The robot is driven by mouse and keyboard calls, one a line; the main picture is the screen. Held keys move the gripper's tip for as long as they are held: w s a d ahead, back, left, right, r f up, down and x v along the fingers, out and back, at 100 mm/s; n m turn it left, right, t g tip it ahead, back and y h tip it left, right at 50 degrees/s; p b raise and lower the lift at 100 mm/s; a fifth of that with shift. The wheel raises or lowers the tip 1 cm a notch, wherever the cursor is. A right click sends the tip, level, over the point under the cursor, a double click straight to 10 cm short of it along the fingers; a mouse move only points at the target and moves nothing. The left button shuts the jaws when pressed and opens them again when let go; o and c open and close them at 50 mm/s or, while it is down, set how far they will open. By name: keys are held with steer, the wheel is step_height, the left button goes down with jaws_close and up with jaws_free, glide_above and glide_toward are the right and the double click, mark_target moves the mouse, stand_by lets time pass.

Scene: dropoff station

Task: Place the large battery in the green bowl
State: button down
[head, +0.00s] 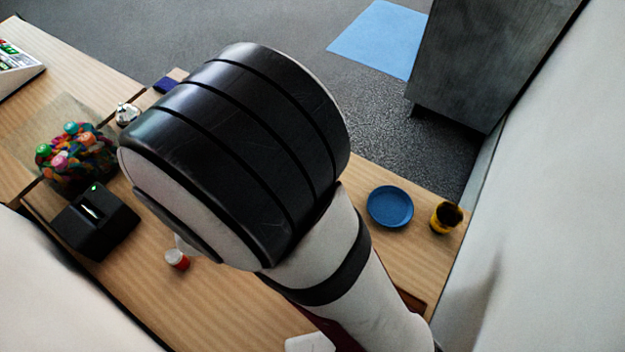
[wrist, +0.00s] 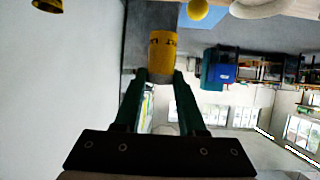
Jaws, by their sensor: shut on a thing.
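My gripper (wrist: 160,80) has its two dark green fingers closed on a yellow cylinder with dark lettering, which appears to be the large battery (wrist: 162,45). The battery sticks out past the fingertips in the wrist view. In the head view my own arm covers the middle of the table and hides the gripper and the battery. I cannot make out a green bowl in either view.
On the wooden table (head: 230,312) stand a blue plate (head: 389,207), a yellow container with a dark top (head: 446,218), a small red-and-white jar (head: 176,259), a black box (head: 95,221) and a pile of colourful items (head: 75,155). A dark cabinet (head: 490,60) stands beyond.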

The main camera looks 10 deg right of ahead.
steer(key=shift+m, duration=0.4)
steer(key=f, duration=0.4)
steer(key=s+d+f, duration=0.1)
steer(key=f, duration=0.9)
steer(key=shift+s+d+f, duration=0.15)
steer(key=shift+s, duration=0.05)
steer(key=shift+f, duration=0.15)
steer(key=shift+c, duration=2.4)
jaws_free()
